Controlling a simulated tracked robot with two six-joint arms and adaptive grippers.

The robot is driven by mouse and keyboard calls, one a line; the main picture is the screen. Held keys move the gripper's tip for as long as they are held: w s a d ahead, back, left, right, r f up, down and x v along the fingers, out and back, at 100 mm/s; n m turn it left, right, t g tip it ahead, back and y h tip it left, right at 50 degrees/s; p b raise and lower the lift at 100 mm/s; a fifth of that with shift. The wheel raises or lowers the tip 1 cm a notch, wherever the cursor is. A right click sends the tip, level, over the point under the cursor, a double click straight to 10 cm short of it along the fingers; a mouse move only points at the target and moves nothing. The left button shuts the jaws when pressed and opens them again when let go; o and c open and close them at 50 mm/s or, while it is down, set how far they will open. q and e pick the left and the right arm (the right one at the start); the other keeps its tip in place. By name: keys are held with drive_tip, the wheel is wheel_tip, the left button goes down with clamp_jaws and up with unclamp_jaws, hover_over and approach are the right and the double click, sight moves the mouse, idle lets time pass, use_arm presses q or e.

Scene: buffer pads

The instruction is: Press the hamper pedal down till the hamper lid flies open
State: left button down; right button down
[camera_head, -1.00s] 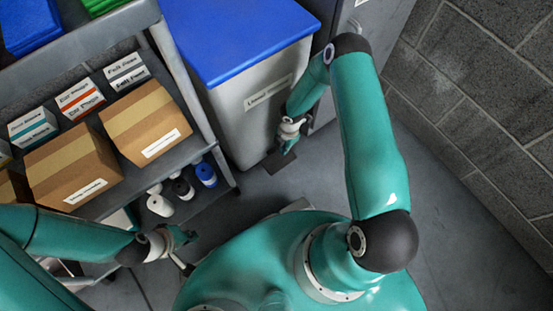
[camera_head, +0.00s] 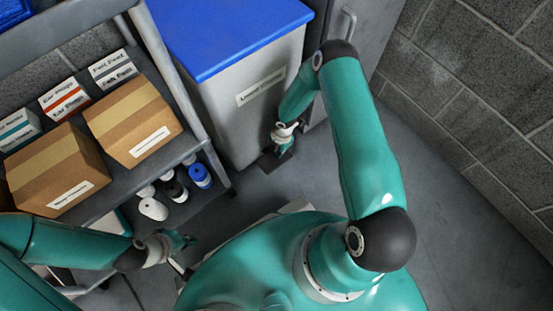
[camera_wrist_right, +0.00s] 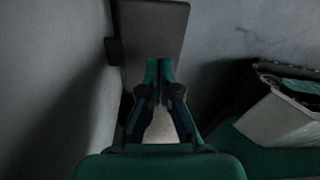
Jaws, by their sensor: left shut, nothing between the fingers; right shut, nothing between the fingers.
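The hamper (camera_head: 236,118) is a light grey bin with a white label, and its blue lid (camera_head: 230,38) lies shut on top. Its dark flat pedal (camera_head: 270,162) sticks out low at the front, and it shows in the right wrist view (camera_wrist_right: 153,28). My right gripper (camera_head: 284,153) is shut and empty, pointing down over the pedal. In the right wrist view the right fingertips (camera_wrist_right: 158,66) overlap the pedal's near part; contact is unclear. My left gripper (camera_head: 190,240) is shut and empty, low beside the shelf, away from the hamper.
A grey shelf (camera_head: 190,110) stands left of the hamper with cardboard boxes (camera_head: 128,112) and small labelled cartons. Several bottles (camera_head: 200,176) stand on its lower level. A grey cabinet (camera_head: 385,30) is behind my right arm, with a block wall (camera_head: 485,90) at right. Floor at right is clear.

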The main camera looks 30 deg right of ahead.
drive_tip(key=shift+a+f+b, duration=0.1)
drive_tip(key=shift+f+b, duration=0.3)
drive_tip(key=shift+f, duration=0.65)
drive_tip(key=shift+f, duration=0.1)
